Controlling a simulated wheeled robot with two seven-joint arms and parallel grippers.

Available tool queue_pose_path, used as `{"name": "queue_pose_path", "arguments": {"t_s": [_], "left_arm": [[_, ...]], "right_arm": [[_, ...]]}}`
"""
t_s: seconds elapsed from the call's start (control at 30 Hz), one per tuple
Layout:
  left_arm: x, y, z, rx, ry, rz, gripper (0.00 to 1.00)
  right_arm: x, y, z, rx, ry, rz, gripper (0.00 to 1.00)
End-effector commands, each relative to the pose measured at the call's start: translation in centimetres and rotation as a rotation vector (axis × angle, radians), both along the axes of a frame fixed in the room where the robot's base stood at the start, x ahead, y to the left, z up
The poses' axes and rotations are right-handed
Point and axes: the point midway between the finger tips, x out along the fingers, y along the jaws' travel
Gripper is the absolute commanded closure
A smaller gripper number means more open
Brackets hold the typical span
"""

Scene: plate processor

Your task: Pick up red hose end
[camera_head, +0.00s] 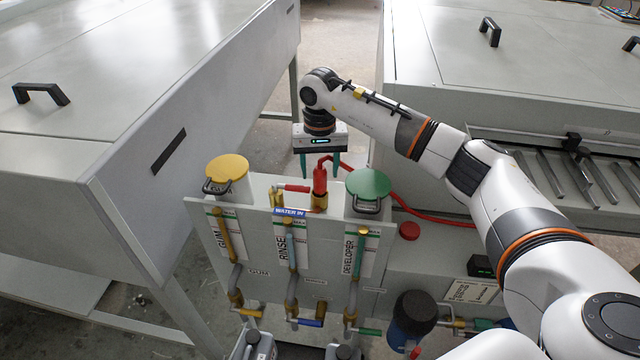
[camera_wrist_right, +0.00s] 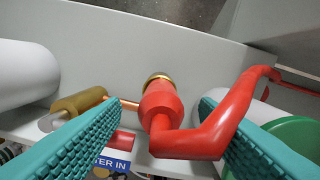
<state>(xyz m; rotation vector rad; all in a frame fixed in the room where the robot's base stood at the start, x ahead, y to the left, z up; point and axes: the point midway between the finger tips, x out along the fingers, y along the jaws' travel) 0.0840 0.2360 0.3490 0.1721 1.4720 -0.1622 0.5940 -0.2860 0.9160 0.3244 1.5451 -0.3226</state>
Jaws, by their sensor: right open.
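The red hose end (camera_head: 320,180) stands upright on the top of the grey panel unit, by the blue WATER IN label. In the right wrist view the red hose end (camera_wrist_right: 160,105) sits on a brass fitting, and its hose bends off to the right. My right gripper (camera_head: 319,168) is above it, pointing down, with its teal fingers apart. In the wrist view the fingers of my right gripper (camera_wrist_right: 162,120) lie on either side of the hose end, with gaps visible. The bent hose overlaps the right finger in the picture; I cannot tell whether they touch. My left gripper is not in view.
A yellow lid (camera_head: 227,167) is left of the hose end and a green lid (camera_head: 368,183) right of it. A brass fitting (camera_wrist_right: 78,103) is close to the left finger. Large grey machines (camera_head: 150,110) stand on both sides. The red hose (camera_head: 425,213) trails right.

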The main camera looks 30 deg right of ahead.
Motion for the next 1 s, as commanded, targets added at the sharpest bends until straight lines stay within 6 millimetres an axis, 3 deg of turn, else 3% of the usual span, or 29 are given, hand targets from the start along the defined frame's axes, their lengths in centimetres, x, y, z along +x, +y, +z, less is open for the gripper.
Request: {"name": "queue_pose_path", "arguments": {"t_s": [0.23,0.53,0.87,1.0], "left_arm": [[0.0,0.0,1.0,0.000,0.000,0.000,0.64],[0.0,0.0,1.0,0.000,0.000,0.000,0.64],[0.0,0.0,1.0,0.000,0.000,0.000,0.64],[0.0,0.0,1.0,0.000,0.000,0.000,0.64]], "right_arm": [[-0.1,-0.1,-3.6,0.001,0.004,0.000,0.45],[0.0,-0.1,-4.2,0.000,0.000,0.000,0.45],[0.0,-0.1,-4.2,0.000,0.001,0.000,0.97],[0.0,-0.1,-4.2,0.000,0.000,0.000,0.97]]}}
